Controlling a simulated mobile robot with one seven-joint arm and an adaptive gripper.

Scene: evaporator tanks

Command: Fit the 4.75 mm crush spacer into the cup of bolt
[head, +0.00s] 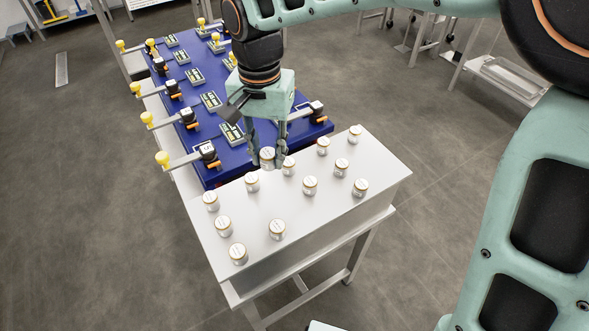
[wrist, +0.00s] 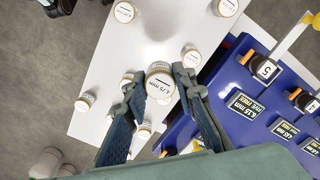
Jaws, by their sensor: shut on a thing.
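My gripper (head: 266,160) is shut on a small white, gold-rimmed spacer (head: 267,154), held upright near the table's edge beside the blue board. In the wrist view the spacer (wrist: 160,82) reads 4.75 mm and sits between the two fingertips (wrist: 160,84). It appears raised above the white table. The blue board (head: 226,176) carries a row of bolts with yellow knobs, the nearest bolt (head: 208,153) being at the board's left front. Another bolt (wrist: 262,68) marked 5 shows in the wrist view. I cannot tell which cup belongs to the task's bolt.
Several similar spacers stand spread over the white table (head: 330,212), such as one (head: 310,185) right of my gripper and one (head: 252,182) to its left. Labelled plates (head: 231,134) stand on the board between the bolts. Bolt handles stick out past its left edge.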

